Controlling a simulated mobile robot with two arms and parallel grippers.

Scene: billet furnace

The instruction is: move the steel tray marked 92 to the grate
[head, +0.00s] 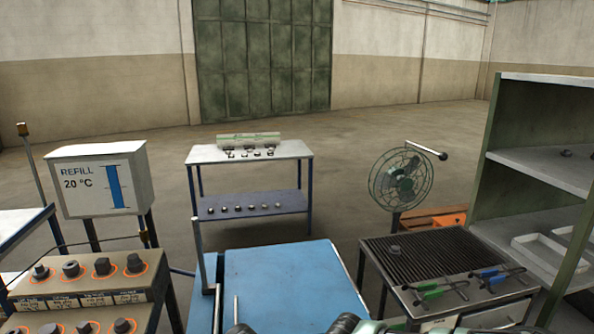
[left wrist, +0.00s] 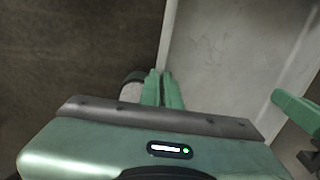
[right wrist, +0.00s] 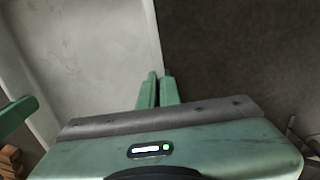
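A pale grey tray-like panel with raised rims (left wrist: 225,60) lies between my two grippers; it also shows in the right wrist view (right wrist: 85,60). No number is readable on it, and the head view does not show it. My left gripper (left wrist: 162,78) appears shut on one rim. My right gripper (right wrist: 158,80) appears shut on the opposite rim. The grate (head: 418,258) is a dark slatted top on a stand, at the right in the head view. Tongs with green handles (head: 437,292) and blue handles (head: 489,273) lie along its front. A small dark block sits on its left part.
A blue table (head: 280,290) stands left of the grate, with upright posts at its left. A fan (head: 400,180) stands behind the grate. A shelf unit (head: 545,168) with pale trays (head: 540,250) is close on the right. A control panel (head: 85,272) is at the left.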

